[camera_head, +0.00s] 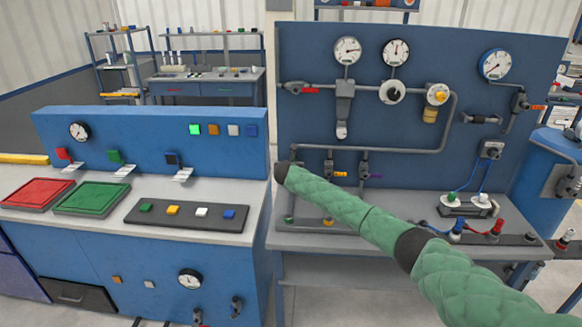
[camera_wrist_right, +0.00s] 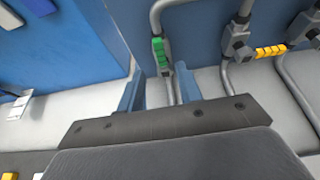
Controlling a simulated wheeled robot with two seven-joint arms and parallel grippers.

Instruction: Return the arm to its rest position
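My right arm, in a green padded sleeve, comes in from the lower right of the head view and reaches across the front of the pipe panel (camera_head: 450,75). Its dark end is near the gap between the two workstations; the fingers cannot be made out there. In the right wrist view my right gripper (camera_wrist_right: 158,90) has its two blue fingers well apart, with nothing held. Beyond the fingertips is a grey pipe with a green valve handle (camera_wrist_right: 160,52); I see no contact. My left gripper is not in view.
A yellow valve handle (camera_wrist_right: 271,51) is further right on the pipes. The left workstation has a red tray (camera_head: 38,193), a green tray (camera_head: 92,198) and a dark strip with colored blocks (camera_head: 188,215). The pipe panel's bench (camera_head: 330,241) lies beneath the arm. Colored connectors (camera_head: 458,227) stand on the right.

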